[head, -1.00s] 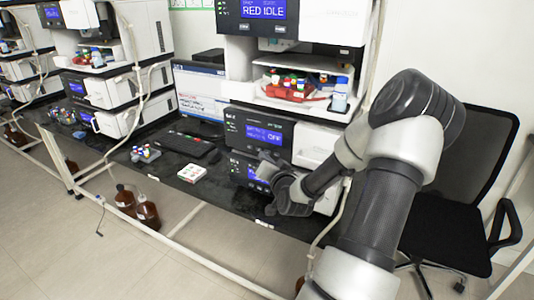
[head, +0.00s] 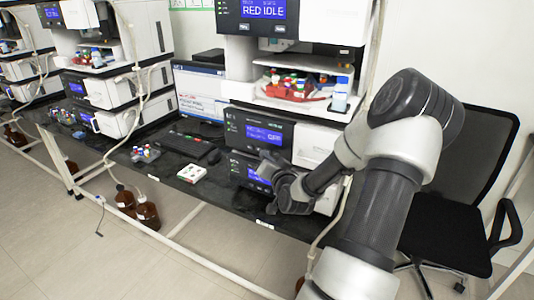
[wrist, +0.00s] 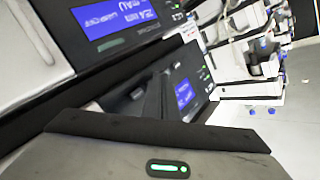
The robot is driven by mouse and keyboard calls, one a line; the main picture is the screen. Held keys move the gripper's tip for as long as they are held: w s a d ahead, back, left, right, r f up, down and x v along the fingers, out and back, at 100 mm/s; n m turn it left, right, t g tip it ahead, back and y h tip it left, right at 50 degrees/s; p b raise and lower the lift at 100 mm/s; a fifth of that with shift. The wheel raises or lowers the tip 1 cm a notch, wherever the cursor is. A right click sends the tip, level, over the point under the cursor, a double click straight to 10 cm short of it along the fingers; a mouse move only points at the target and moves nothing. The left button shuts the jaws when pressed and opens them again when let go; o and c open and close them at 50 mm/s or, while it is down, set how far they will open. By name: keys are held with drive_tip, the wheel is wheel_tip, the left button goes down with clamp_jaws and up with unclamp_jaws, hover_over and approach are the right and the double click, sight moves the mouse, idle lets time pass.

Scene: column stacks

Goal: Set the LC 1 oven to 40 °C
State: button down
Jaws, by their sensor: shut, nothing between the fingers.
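A stack of instrument modules stands on the black bench in the head view. One module in it has a blue display (head: 264,134) that appears to read OFF, with smaller text I cannot read; which module is the oven I cannot tell for sure. Below it is another module with a blue display (head: 256,177), partly hidden by my gripper. My gripper (head: 268,163) is shut and empty, close in front of this lower panel. In the wrist view its dark fingers (wrist: 152,98) lie before the lower panel, whose display (wrist: 185,95) shows beside them. I cannot tell whether they touch it.
A shelf with vials and a bottle (head: 340,95) sits above the OFF module. A black chair (head: 465,190) stands right.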

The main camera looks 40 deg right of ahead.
drive_tip(key=shift+s+a, duration=0.35)
drive_tip(key=shift+a, duration=0.3)
idle(0.4)
drive_tip(key=shift+w+d+b, duration=0.2)
drive_tip(key=shift+d+b, duration=0.15)
drive_tip(key=shift+w+d, duration=0.15)
drive_tip(key=shift+d, duration=0.25)
idle(0.5)
drive_tip(key=shift+a, duration=0.15)
drive_tip(key=shift+s+a, duration=0.35)
drive_tip(key=shift+a, duration=0.3)
drive_tip(key=shift+s+a+b, duration=0.15)
drive_tip(key=shift+s+a, duration=0.15)
drive_tip(key=shift+a, duration=0.45)
drive_tip(key=shift+s+a+b, duration=0.2)
drive_tip(key=shift+s+a, duration=0.15)
drive_tip(key=shift+a, duration=0.45)
drive_tip(key=shift+s+a+b, duration=0.15)
drive_tip(key=shift+s+a, duration=0.15)
drive_tip(key=shift+a, duration=0.45)
